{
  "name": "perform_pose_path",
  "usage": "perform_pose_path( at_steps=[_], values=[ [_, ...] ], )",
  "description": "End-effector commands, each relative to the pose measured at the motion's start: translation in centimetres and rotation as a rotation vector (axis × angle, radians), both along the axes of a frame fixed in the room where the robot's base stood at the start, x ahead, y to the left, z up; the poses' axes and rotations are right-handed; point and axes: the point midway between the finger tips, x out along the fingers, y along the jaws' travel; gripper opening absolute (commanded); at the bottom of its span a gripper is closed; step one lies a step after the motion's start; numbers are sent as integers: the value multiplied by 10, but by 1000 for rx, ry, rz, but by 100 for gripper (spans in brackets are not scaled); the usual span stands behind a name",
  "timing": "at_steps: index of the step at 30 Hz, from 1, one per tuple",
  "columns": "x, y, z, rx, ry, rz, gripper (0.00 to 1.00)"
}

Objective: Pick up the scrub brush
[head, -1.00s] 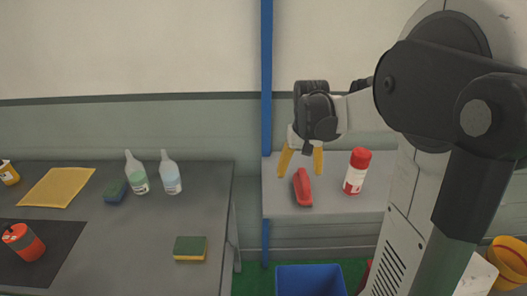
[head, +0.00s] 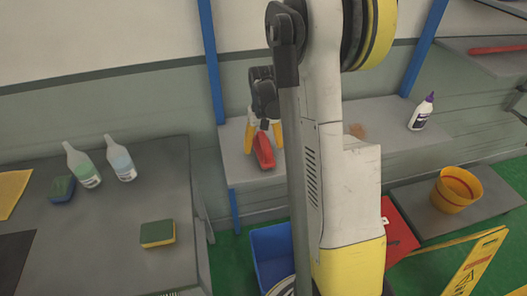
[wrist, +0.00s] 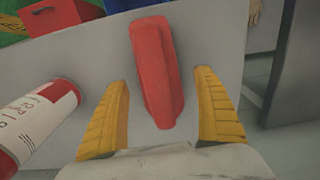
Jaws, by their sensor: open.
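The red scrub brush (head: 264,151) lies on the grey shelf (head: 238,170) near its left end. In the wrist view the brush (wrist: 156,70) lies lengthwise between my two yellow fingers, with a gap on each side. My gripper (head: 263,137) is open and points down at the brush. It also shows in the wrist view (wrist: 165,115), with no finger seen touching the brush. The brush's bristles are hidden underneath.
A blue bin (head: 271,252) is on the floor in front of the shelf. The table (head: 110,250) at left holds bottles and sponges. A yellow bucket (head: 457,190) is at right.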

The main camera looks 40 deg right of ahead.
Motion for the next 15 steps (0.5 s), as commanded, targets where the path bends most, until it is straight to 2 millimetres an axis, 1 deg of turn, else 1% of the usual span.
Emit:
perform_pose_path(
  at_steps=[1, 3, 9, 10, 11, 12, 14, 15],
  values=[
    [0, 0, -10, 0, 0, 0, 79],
    [0, 0, -16, 0, 0, 0, 79],
    [0, 0, -16, 0, 0, 0, 79],
    [0, 0, -16, 0, 0, 0, 77],
    [0, 0, -16, 0, 0, 0, 68],
    [0, 0, -16, 0, 0, 0, 55],
    [0, 0, -16, 0, 0, 0, 37],
    [0, 0, -16, 0, 0, 0, 25]
  ],
)
